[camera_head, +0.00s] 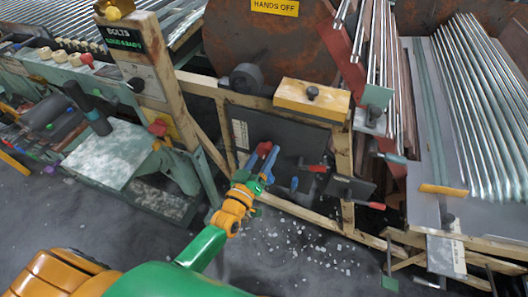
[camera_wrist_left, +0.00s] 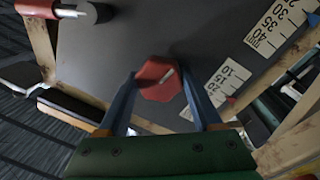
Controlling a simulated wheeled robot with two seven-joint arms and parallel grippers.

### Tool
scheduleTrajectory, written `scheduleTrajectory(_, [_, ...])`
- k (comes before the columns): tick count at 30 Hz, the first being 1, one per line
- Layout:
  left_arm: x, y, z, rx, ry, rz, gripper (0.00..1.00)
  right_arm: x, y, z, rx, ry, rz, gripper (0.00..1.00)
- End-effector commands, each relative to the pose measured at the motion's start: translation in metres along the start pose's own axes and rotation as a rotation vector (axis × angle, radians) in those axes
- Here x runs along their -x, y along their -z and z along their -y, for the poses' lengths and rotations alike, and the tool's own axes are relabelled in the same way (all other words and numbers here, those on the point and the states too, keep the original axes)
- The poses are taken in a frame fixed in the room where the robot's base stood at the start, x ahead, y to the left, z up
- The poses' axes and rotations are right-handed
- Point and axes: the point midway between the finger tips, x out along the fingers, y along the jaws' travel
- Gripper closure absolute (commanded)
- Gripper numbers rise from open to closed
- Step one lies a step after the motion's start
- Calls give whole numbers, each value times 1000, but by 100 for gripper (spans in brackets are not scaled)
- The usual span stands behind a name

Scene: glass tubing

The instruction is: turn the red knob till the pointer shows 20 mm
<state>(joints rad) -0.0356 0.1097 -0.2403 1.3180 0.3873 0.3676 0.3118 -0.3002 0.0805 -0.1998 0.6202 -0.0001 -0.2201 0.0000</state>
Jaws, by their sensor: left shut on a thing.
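In the head view my left gripper (camera_head: 267,156) reaches the dark panel (camera_head: 305,140) from below. A white scale strip (camera_wrist_left: 228,82) shows 10, 15 and 20; another piece (camera_wrist_left: 278,28) shows 30, 35 and 40. A small red piece lies at the strip's lower edge; I cannot tell whether it is the pointer, so the reading is unclear. My right gripper is not in view.
A wooden frame (camera_head: 344,165) surrounds the panel. A red-handled lever (camera_head: 314,168) and a blue handle (camera_head: 294,184) stick out right of my gripper. A green bench (camera_head: 110,155) stands at left. Glass tubes (camera_head: 480,100) lie at right. White fragments (camera_head: 300,245) litter the floor.

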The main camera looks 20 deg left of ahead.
Motion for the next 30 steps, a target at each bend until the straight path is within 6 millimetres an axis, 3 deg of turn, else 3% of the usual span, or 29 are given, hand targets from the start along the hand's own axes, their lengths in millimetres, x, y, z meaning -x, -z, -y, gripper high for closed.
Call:
scheduleTrajectory(10, [0,2,0,-126,1,8,89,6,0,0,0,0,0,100])
scheduleTrajectory(26, [0,1,0,-148,0,10,89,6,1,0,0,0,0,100])
scheduleTrajectory(27, [0,1,0,-148,0,10,31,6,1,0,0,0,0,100])
scheduleTrajectory(30, [0,1,0,-148,0,10,4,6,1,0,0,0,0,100])
